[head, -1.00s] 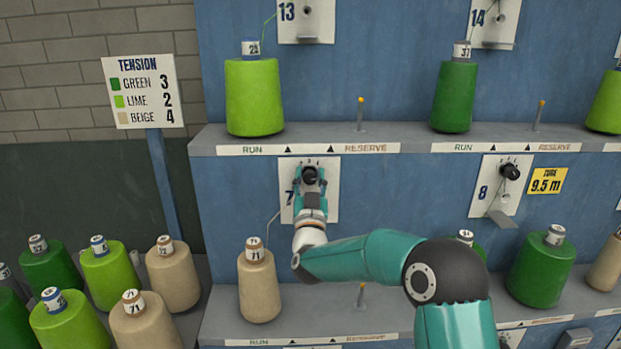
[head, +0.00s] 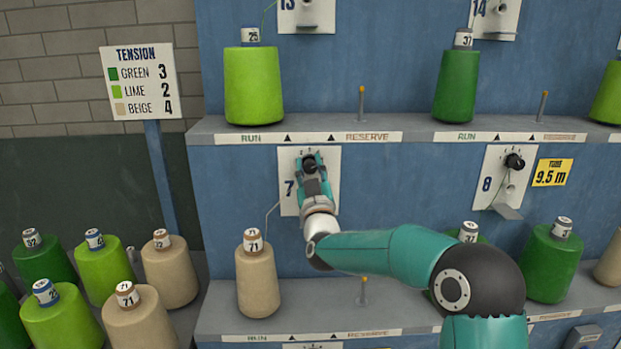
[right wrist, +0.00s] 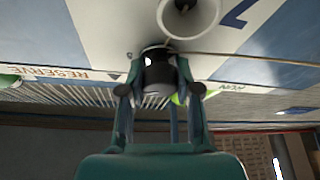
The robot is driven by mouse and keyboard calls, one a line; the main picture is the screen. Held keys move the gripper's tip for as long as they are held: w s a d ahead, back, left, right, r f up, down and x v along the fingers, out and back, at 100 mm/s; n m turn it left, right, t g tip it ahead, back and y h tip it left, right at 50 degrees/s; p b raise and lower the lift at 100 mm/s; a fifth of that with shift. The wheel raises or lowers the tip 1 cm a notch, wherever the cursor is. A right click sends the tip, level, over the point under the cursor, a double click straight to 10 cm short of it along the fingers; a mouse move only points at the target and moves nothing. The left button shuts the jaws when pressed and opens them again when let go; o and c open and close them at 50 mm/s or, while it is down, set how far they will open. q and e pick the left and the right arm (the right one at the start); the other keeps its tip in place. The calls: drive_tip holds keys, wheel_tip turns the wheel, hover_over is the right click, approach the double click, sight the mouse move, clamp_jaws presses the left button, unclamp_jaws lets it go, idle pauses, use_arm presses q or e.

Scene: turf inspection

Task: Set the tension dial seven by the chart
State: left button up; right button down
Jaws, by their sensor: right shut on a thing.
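The tension dial seven is a black knob (right wrist: 157,75) on a white plate (head: 331,195) marked 7, on the blue panel. My right gripper (head: 311,166) is shut on this knob, as the right wrist view also shows, with a finger on either side. The gripper hides most of the dial's scale and any pointer. The tension chart (head: 141,82) at the left reads green 3, lime 2, beige 4. A beige cone (head: 257,283) labelled 71 stands on the shelf below the plate, and its thread rises toward the plate. My left gripper is not in view.
Dial eight (head: 514,161) is on its own plate to the right, beside a yellow tag (head: 552,172). A lime cone (head: 253,88) and a green cone (head: 456,87) stand on the upper shelf (head: 227,128). Several spare cones stand at the lower left.

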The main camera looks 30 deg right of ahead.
drive_tip(key=n+y+b, duration=0.1)
drive_tip(key=n+y, duration=0.1)
drive_tip(key=n, duration=0.1)
drive_tip(key=shift+f+b, duration=0.1)
drive_tip(key=shift+b, duration=0.2)
drive_tip(key=shift+n+y+b, duration=0.4)
drive_tip(key=shift+n+b, duration=0.05)
drive_tip(key=shift+n, duration=0.85)
drive_tip(key=c, duration=0.8)
unclamp_jaws()
drive_tip(key=shift+w+a, duration=0.1)
drive_tip(key=v, duration=1.2)
